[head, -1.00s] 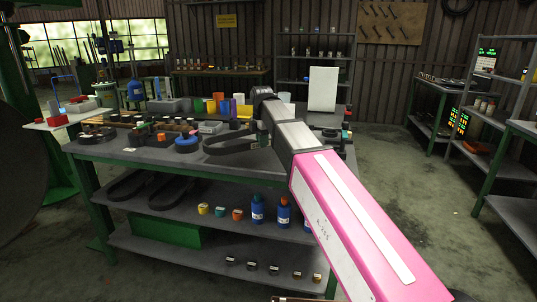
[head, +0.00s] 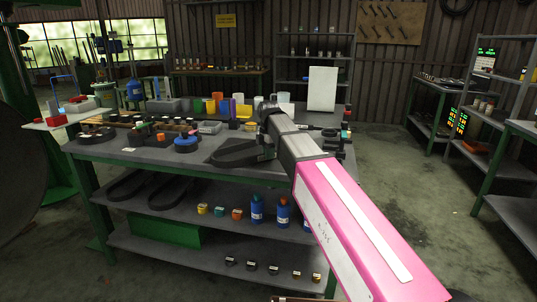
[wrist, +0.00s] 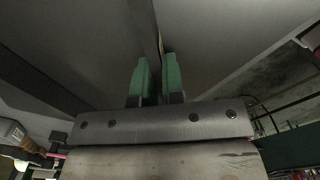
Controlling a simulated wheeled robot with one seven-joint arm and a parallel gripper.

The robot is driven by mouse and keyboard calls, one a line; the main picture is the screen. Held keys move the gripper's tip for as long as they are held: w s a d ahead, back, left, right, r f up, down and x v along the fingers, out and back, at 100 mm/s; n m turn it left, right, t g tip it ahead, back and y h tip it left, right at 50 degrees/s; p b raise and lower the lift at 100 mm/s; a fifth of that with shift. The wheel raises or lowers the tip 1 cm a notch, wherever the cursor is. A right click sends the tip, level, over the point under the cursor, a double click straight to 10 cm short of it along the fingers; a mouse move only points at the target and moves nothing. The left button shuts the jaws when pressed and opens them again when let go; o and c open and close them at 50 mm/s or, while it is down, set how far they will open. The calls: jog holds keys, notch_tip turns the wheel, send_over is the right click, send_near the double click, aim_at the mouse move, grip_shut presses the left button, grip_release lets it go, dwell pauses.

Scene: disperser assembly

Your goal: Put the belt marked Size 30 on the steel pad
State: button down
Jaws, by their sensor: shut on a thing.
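A black belt loop (head: 236,157) extends to the left from my gripper (head: 266,150) in the head view, low over the front of the workbench top. My gripper's green fingers are shut on the belt's edge; in the wrist view a dark strip of belt (wrist: 146,28) runs up from between the fingertips (wrist: 157,80). No size mark can be read on it. A dark grey flat patch shows behind and around the belt; I cannot tell whether it is the steel pad or a shadow, nor whether the belt touches the surface.
Two more black belts (head: 127,187) lie on the bench's middle shelf, beside small coloured pots and blue bottles (head: 257,209). A blue round part (head: 186,144) sits on the bench (head: 150,155) left of the held belt. Coloured cups (head: 225,106) and a white panel (head: 322,89) stand behind.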

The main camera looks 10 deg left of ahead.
jog(key=c, duration=1.2)
grip_release()
notch_tip(320, 180, up, 12)
jog(key=shift+r, duration=0.1)
